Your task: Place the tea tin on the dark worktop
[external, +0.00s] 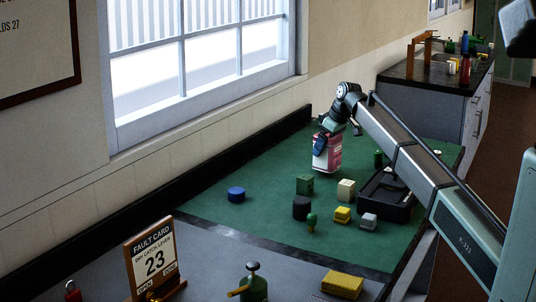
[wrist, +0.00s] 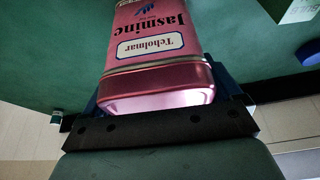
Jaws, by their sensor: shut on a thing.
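The pink tea tin (external: 327,158) is upright in the external view, over the far part of the green mat. My gripper (external: 325,138) is shut on its upper part from above. Whether the tin's base touches the mat I cannot tell. In the wrist view the tin (wrist: 150,55) shows its "Jasmine Teholmar" label upside down, between the blue fingers of my gripper (wrist: 162,92). A dark worktop (external: 425,70) tops the grey cabinet at the far right, beyond the green mat.
The green mat (external: 260,220) holds a blue round piece (external: 236,194), several small blocks and a black tray (external: 384,212). A wooden frame (external: 410,50) and several small items stand on the dark worktop. A fault card (external: 150,262) stands on the grey foreground surface.

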